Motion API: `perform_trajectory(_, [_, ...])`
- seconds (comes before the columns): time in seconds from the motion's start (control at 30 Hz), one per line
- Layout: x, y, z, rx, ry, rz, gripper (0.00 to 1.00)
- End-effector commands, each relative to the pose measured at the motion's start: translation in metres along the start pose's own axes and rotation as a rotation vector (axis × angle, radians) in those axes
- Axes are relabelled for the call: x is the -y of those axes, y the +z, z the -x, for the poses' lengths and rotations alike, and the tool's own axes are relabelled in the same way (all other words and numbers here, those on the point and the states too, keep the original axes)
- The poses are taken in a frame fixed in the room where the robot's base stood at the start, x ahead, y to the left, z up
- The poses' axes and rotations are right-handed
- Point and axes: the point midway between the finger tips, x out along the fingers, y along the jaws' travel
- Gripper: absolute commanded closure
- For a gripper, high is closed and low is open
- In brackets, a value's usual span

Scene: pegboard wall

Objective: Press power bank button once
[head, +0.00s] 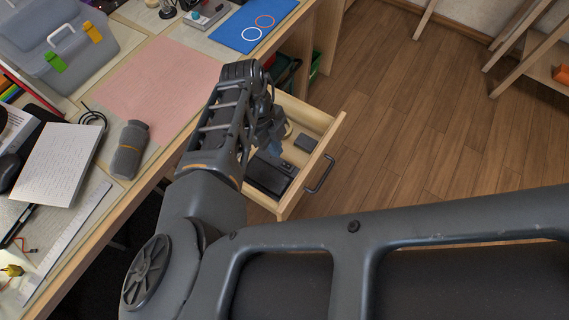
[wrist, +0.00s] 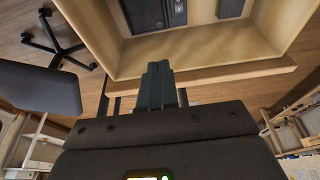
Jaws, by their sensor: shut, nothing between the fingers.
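An open wooden drawer (head: 328,141) holds a dark flat box-shaped device (head: 267,178), which looks like the power bank. It also shows at the top edge of the wrist view (wrist: 166,12), partly cut off by the frame. Its button is too small to make out. My gripper (wrist: 158,66) is shut and empty. In the wrist view its fingertips show in front of the drawer's front panel, apart from the device. In the head view my arm reaches over the drawer and partly hides its inside.
A smaller grey block (head: 305,142) lies in the drawer near the device. The drawer's handle (head: 320,174) sticks out over the wooden floor. The desk (head: 150,188) beside it carries a pink mat (head: 165,82), a grey bottle-like object (head: 130,150) and a blue mat (head: 240,32).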

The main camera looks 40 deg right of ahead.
Motion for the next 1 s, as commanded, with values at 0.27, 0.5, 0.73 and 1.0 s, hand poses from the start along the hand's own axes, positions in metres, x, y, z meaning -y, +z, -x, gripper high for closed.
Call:
perform_trajectory(0.27, [0.0,0.0,-0.001,0.001,-0.001,0.0,1.0])
perform_trajectory(0.5, [0.0,0.001,-0.015,0.001,-0.002,0.001,1.0])
perform_trajectory(0.73, [0.001,0.001,-0.052,0.0,-0.002,0.001,1.0])
perform_trajectory(1.0, [0.0,0.002,-0.105,0.0,-0.002,0.002,1.0])
